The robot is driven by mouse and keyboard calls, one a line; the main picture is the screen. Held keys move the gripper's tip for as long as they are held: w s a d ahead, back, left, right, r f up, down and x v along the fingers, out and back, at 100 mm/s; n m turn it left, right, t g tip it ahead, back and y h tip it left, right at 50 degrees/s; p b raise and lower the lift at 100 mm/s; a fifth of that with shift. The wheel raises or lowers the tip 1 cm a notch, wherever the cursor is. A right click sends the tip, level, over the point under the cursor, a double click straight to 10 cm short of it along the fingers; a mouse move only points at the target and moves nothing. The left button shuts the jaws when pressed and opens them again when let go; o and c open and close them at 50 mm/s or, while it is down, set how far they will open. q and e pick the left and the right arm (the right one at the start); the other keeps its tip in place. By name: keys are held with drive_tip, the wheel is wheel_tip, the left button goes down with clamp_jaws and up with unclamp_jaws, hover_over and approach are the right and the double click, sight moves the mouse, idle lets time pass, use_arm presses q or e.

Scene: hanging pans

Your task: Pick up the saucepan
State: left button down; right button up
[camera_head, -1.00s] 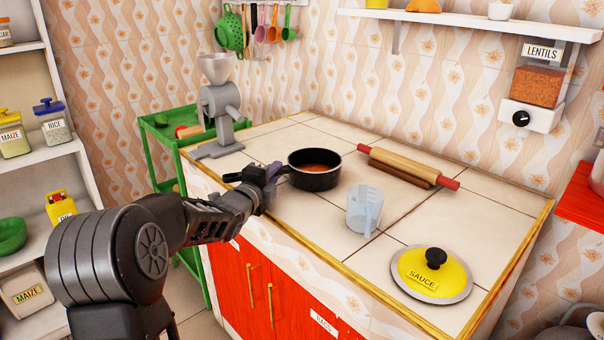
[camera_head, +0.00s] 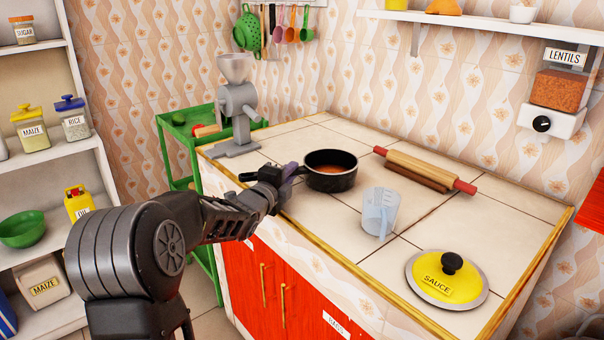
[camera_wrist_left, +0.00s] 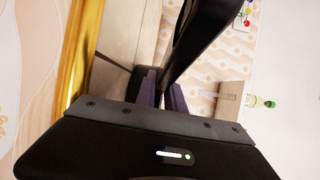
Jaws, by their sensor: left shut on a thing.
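The black saucepan (camera_head: 331,180) with reddish-brown sauce in it is upright at the counter's left part, in the head view. Whether its base touches the tiles I cannot tell. My left gripper (camera_head: 285,174) is shut on its handle, at the pan's left side. In the left wrist view the gripper's two purple-grey fingers (camera_wrist_left: 161,92) close around the dark handle (camera_wrist_left: 192,45), which runs up out of the frame. The yellow lid (camera_head: 447,279) marked SAUCE lies at the counter's near right. My right gripper is not in view.
A clear measuring cup (camera_head: 380,211) stands just right of the saucepan. A rolling pin (camera_head: 424,170) lies behind it. A grey grinder (camera_head: 237,112) stands at the counter's left end. Counter tiles between cup and lid are clear. A shelf (camera_head: 62,151) stands at far left.

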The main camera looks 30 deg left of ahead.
use_arm(q)
drive_tip(key=shift+r, duration=0.2)
drive_tip(key=shift+r+p, duration=0.8)
drive_tip(key=shift+r, duration=4.1)
